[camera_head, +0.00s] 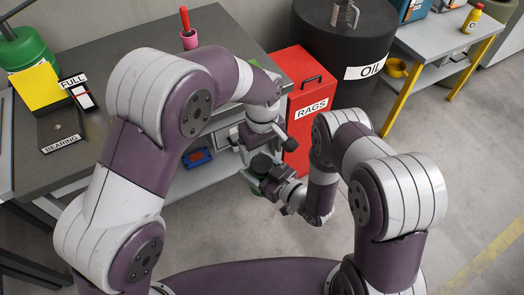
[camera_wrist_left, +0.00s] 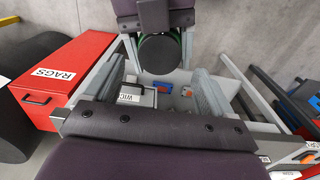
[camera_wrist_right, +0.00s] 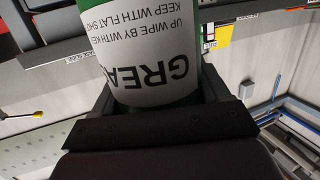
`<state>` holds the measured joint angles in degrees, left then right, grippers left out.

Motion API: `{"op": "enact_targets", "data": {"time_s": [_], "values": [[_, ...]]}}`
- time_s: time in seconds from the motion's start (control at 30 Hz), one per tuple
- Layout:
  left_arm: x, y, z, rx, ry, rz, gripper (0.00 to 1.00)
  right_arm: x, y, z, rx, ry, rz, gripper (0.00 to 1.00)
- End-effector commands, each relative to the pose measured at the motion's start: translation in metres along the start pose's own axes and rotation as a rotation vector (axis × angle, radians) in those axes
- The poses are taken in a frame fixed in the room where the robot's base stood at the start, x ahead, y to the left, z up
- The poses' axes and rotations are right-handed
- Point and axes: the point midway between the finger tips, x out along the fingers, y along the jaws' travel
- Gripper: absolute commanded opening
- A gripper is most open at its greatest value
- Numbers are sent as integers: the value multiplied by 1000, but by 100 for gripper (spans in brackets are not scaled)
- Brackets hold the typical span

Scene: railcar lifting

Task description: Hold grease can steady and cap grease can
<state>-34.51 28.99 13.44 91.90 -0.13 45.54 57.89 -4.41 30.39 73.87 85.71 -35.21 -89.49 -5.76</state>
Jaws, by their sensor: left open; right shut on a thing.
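The grease can (camera_wrist_right: 150,50) is green with a white label and fills the middle of the right wrist view. My right gripper (camera_wrist_right: 157,88) is shut on it, with a finger on each side. In the head view part of the green can (camera_head: 257,192) shows by the right gripper (camera_head: 268,180). The can's dark round top (camera_wrist_left: 160,54) faces my left gripper (camera_wrist_left: 158,72), which is open and empty, with its fingers apart just short of the can. In the head view the left gripper (camera_head: 260,143) is just above the can. I cannot tell whether the dark top is a cap.
A red RAGS bin (camera_head: 303,110) and a black OIL drum (camera_head: 345,50) stand close behind the grippers. The dark workbench (camera_head: 110,60) is on the left, with a BEARING tray (camera_head: 60,128) and a pink cup (camera_head: 188,40). The floor (camera_head: 460,150) at right is clear.

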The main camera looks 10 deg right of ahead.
Motion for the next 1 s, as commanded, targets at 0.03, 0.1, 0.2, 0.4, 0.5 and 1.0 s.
{"op": "enact_targets", "data": {"time_s": [0.03,0.1,0.2,0.4,0.5,1.0], "values": [[0,0,0,0,0,0,85,0,0,-1,-1,2,0,0],[0,0,0,0,0,0,84,0,0,-1,-1,2,0,0],[-10,1,-1,4,1,2,84,0,0,-1,-1,2,0,0],[-33,0,-2,14,-1,0,84,0,0,0,-1,2,0,0],[-32,0,-2,14,-1,-1,84,0,0,-1,-1,2,0,0],[22,0,-2,14,-3,-4,84,0,0,-1,-1,2,0,0]]}}
